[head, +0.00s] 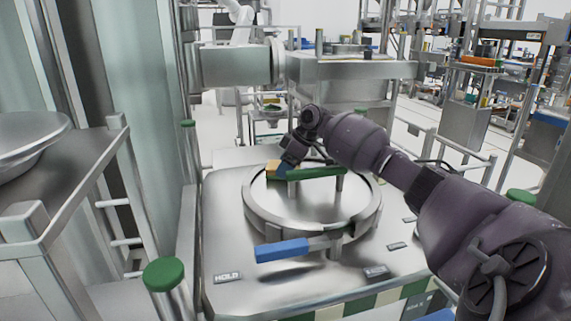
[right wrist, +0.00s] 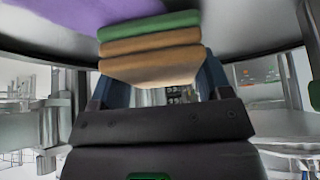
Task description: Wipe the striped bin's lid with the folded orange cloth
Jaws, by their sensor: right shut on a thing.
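The striped bin (head: 358,304) shows green and cream stripes along its front edge. Its round metal lid (head: 258,213) lies on top, with a green bar (head: 318,173) across it and a blue-gripped lever (head: 282,250) at the front. My right gripper (head: 280,170) is over the lid's far left part, shut on the folded orange cloth (head: 272,166). In the right wrist view the cloth (right wrist: 150,66) shows as stacked orange-tan layers with a green one, between my blue fingers. It is close to a metal surface; contact is unclear. My left gripper is not in view.
A green-capped post (head: 164,274) stands at the front left of the bin. A metal cart with a round pan (head: 28,140) is at the left. A purple patch (right wrist: 75,14) shows beside the cloth in the right wrist view.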

